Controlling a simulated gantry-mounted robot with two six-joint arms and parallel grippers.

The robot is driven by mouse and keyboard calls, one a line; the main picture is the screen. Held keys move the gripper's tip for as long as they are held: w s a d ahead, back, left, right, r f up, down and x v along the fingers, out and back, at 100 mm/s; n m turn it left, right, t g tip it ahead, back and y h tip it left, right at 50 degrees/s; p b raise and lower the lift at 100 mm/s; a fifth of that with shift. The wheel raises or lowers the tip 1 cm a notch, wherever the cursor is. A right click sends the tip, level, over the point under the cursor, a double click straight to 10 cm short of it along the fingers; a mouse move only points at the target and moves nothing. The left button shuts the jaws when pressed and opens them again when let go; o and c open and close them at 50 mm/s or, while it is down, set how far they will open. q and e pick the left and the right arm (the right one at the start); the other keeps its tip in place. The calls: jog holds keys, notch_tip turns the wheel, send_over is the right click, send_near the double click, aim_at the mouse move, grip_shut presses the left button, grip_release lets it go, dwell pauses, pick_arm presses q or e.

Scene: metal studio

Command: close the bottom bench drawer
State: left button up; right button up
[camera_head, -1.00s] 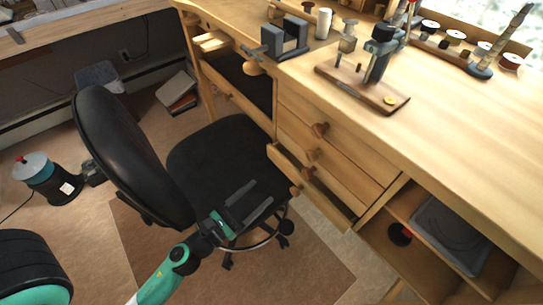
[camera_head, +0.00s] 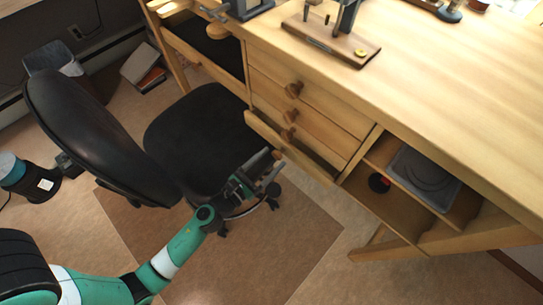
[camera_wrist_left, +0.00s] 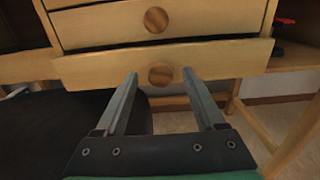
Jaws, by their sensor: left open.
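The bottom bench drawer (camera_head: 310,163) has a light wood front and stands out from the drawers above it, partly open. Its round brown knob (camera_head: 278,154) faces my left gripper (camera_head: 263,167). In the left wrist view the drawer front (camera_wrist_left: 222,58) spans the picture. The knob (camera_wrist_left: 160,75) shows between the two spread fingertips of my left gripper (camera_wrist_left: 160,80). The gripper is open, with its fingers pointing at the drawer front. I cannot tell whether the fingertips touch it. My right gripper is not in view.
A black office chair (camera_head: 190,130) stands left of the drawers, close to my left arm. The upper drawers (camera_head: 315,123) look shut. An open shelf with a grey tray (camera_head: 425,175) is to the right.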

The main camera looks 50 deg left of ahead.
pick_arm(q)
jog(key=shift+w, duration=0.4)
grip_shut()
dwell(1.2)
